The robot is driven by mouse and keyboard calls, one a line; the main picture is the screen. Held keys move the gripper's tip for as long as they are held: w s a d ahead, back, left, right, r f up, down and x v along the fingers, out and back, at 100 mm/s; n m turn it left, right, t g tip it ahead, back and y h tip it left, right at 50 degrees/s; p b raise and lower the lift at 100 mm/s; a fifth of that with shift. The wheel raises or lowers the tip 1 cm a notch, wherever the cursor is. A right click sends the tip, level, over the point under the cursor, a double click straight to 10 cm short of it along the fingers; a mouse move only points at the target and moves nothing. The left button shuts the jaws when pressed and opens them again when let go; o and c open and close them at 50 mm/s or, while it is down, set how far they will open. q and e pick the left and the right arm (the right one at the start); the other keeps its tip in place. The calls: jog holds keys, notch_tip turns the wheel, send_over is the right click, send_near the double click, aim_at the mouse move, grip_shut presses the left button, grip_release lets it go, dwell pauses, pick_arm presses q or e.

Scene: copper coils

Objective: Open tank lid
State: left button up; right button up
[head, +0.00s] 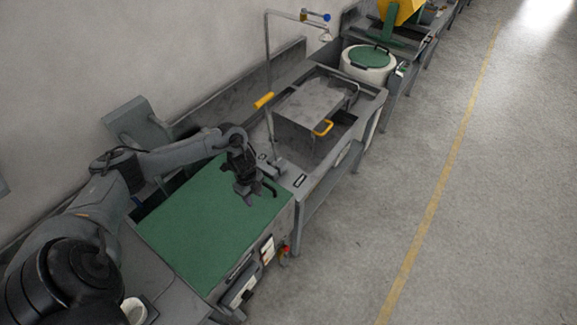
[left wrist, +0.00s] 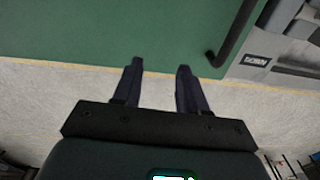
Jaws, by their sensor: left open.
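A flat green lid (head: 205,225) covers the near tank and looks shut. It also fills the top of the left wrist view (left wrist: 90,30). A black bar handle (left wrist: 234,36) is on the lid near its right end in that view. My left gripper (head: 251,192) is above the lid's far right corner in the head view. In the left wrist view its two dark fingers (left wrist: 160,67) are apart with nothing between them. The handle lies to the right of the fingers, outside them. My right gripper is not in view.
Beyond the lid is a grey basin with a metal cover (head: 312,102) and a yellow handle (head: 323,128). A tall pipe (head: 268,60) rises beside it. A white drum with a green lid (head: 369,57) stands farther off. Bare floor (head: 480,210) is open on the right.

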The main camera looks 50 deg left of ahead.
aim_at(264, 183)
pick_arm(q)
jog(key=w+a+r+t+y+b, duration=0.1)
jog(key=w+a+r+t+b, duration=0.1)
jog(key=w+a+r, duration=0.3)
jog(key=x, duration=1)
jog(key=shift+w+a+f, duration=0.1)
jog(key=shift+w+a, duration=0.15)
jog(key=shift+w, duration=0.15)
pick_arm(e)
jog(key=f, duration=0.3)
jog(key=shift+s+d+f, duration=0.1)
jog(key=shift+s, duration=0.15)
pick_arm(q)
grip_shut()
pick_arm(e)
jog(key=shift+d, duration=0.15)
